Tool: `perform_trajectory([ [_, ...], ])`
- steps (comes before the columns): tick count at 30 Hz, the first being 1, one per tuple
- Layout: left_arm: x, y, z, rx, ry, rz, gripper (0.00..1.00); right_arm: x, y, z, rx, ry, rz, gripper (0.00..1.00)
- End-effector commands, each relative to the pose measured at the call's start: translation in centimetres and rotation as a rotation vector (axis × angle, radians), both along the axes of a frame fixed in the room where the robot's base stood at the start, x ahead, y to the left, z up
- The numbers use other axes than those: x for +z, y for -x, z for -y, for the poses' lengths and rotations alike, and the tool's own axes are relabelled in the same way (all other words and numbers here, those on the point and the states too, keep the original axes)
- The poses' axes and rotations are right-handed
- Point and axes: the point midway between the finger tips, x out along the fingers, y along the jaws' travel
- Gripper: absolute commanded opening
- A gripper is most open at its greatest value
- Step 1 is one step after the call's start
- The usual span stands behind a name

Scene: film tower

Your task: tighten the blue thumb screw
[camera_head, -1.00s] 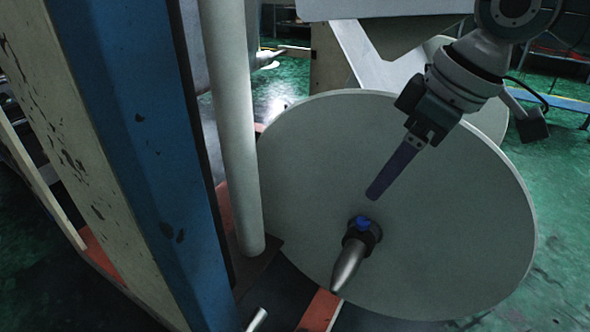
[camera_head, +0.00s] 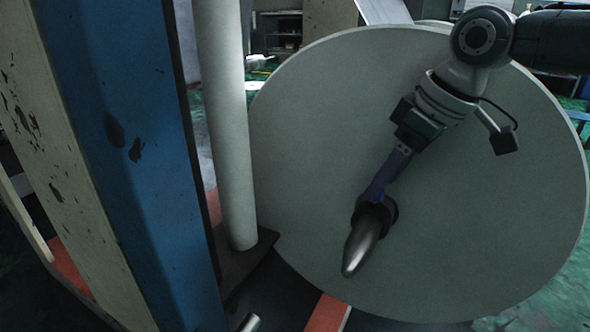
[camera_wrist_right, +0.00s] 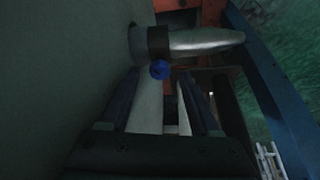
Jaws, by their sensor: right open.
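The blue thumb screw (camera_wrist_right: 160,69) sits on the dark collar (camera_wrist_right: 158,42) around the metal spindle in the right wrist view. It lies just beyond my right gripper's fingertips (camera_wrist_right: 166,74), roughly between their lines. The two fingers are apart with nothing between them. In the head view my right gripper (camera_head: 374,194) reaches down from the upper right to the collar (camera_head: 388,210). Its fingers cover most of the screw there, so I cannot tell whether they touch it. My left gripper is not in view.
A large pale disc (camera_head: 480,220) stands right behind the right gripper. The tapered metal spindle (camera_head: 362,246) sticks out from its centre. A white upright roller (camera_head: 228,130) and a blue and cream machine post (camera_head: 130,150) stand to the left.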

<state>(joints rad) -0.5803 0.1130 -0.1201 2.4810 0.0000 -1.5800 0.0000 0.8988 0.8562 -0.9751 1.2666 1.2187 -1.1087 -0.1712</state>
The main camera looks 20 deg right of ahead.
Motion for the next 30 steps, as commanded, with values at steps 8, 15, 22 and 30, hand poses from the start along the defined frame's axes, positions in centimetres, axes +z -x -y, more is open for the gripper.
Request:
perform_trajectory([
  [8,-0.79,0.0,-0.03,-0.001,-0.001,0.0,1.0,-1.07,-0.47,-0.2,0.0,0.0,0.001,0.63],
  [15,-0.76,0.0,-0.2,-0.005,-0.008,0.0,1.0,-1.03,-0.43,-0.19,0.0,0.0,0.001,0.52],
  [22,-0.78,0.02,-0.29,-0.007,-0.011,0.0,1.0,-1.03,-0.42,-0.18,0.0,0.001,0.0,0.26],
  [30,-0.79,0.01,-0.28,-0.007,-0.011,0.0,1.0,-1.04,-0.41,-0.18,0.0,0.001,0.0,0.0],
])
